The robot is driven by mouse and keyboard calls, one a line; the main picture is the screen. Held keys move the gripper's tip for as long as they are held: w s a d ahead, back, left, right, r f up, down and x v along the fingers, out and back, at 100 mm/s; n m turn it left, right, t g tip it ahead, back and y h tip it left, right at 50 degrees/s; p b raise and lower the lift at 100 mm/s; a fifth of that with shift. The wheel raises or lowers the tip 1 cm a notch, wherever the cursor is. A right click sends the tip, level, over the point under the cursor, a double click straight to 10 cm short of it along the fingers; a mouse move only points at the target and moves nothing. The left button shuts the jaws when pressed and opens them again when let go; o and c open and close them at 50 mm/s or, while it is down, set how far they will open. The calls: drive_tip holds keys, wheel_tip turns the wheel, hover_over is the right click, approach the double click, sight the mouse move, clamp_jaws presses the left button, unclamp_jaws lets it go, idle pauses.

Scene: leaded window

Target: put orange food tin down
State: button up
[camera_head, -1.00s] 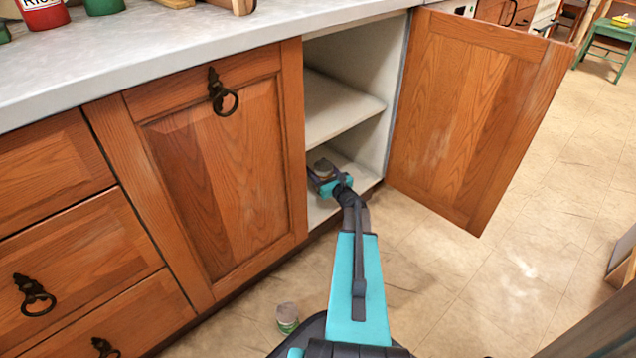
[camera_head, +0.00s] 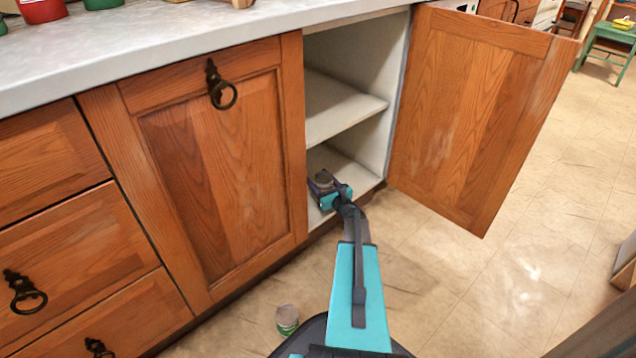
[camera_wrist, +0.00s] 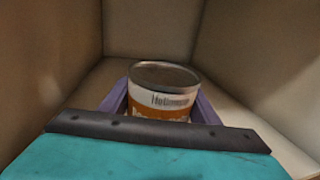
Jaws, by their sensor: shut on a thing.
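The orange food tin (camera_wrist: 160,95) shows in the wrist view with a grey top, a white band with lettering and an orange lower part. It stands upright between the two fingers of my gripper (camera_wrist: 162,110), which is shut on it. In the head view my gripper (camera_head: 322,184) is inside the lower compartment of the open cabinet (camera_head: 348,160), near its front left. The tin's grey top (camera_head: 324,176) shows there. The tin's base is hidden, so I cannot tell whether it touches the cabinet floor.
The cabinet door (camera_head: 480,110) stands wide open on the right. A shelf (camera_head: 340,108) lies above my gripper. A closed door (camera_head: 212,160) and drawers are on the left. Another tin (camera_head: 287,319) stands on the floor near my base. The lower compartment's back looks clear.

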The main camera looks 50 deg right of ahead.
drive_tip(key=shift+f, duration=0.1)
idle(0.3)
drive_tip(key=o, duration=1.4)
drive_tip(key=shift+o, duration=0.2)
drive_tip(key=shift+s+r, duration=0.15)
drive_tip(key=shift+r, duration=0.05)
drive_tip(key=p+v, duration=0.3)
drive_tip(key=v, duration=0.8)
drive_tip(key=shift+s+a+f+p, duration=0.1)
drive_tip(key=shift+s+a+p, duration=0.1)
drive_tip(key=shift+s+p, duration=0.2)
